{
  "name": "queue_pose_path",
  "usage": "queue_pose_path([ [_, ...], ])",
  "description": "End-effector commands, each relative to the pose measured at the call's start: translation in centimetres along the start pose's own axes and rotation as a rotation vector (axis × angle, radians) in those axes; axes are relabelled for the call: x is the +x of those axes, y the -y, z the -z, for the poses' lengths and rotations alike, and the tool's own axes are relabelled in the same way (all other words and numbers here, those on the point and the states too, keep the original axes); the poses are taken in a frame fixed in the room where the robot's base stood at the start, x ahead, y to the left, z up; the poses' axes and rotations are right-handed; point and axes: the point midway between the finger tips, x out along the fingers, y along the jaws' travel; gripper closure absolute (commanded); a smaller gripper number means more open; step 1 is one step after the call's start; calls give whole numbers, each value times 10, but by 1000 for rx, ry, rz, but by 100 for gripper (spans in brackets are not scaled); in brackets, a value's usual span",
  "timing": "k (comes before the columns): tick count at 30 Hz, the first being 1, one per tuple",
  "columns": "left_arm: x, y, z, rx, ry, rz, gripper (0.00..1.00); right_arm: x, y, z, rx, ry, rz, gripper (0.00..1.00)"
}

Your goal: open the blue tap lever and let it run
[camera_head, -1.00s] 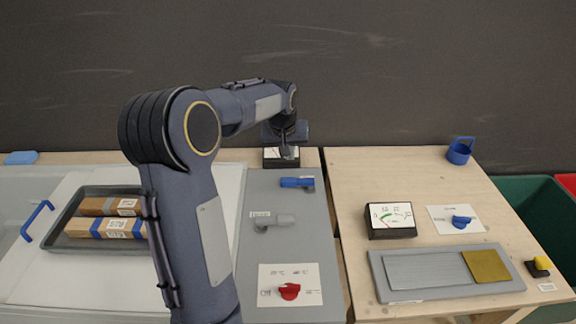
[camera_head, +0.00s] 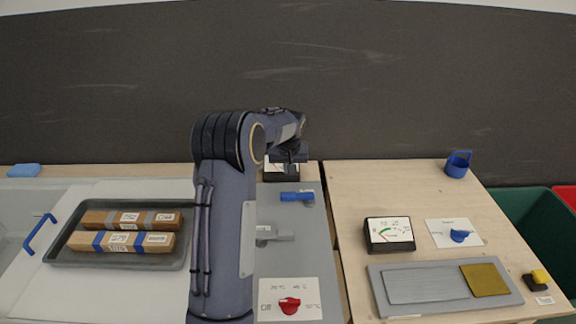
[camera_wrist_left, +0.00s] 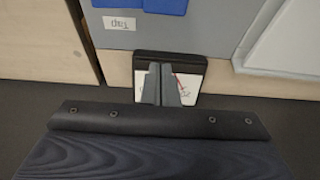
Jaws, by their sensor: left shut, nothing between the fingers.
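The blue tap lever (camera_head: 297,196) lies on the grey panel (camera_head: 283,255), near its far end. Its handle points sideways to the left. In the left wrist view, blue parts of the tap (camera_wrist_left: 165,5) show at the top edge beside a label reading "Tap". My left gripper (camera_head: 290,156) hangs beyond the lever, over a small dial gauge (camera_head: 281,174). In the left wrist view its fingers (camera_wrist_left: 160,72) are together and empty, in front of the gauge face (camera_wrist_left: 188,88). The gripper is apart from the lever. My right gripper is not in view.
A grey lever (camera_head: 275,234) and a red knob (camera_head: 289,305) sit nearer on the panel. A tray (camera_head: 65,258) with two boxes stands left. On the right table are a gauge (camera_head: 390,234), a blue knob (camera_head: 460,236) and a blue cup (camera_head: 457,165).

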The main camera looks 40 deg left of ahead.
Motion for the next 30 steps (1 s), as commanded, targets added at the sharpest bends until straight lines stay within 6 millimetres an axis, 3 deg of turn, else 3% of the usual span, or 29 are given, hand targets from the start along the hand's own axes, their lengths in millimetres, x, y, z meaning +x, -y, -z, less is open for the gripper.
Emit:
queue_pose_path([
  [8,60,1,-1,0,5,2,100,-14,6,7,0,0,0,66],
  [18,49,0,-34,0,-1,-1,100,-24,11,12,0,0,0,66],
  [30,49,0,-38,0,-1,-2,100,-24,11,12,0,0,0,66],
])
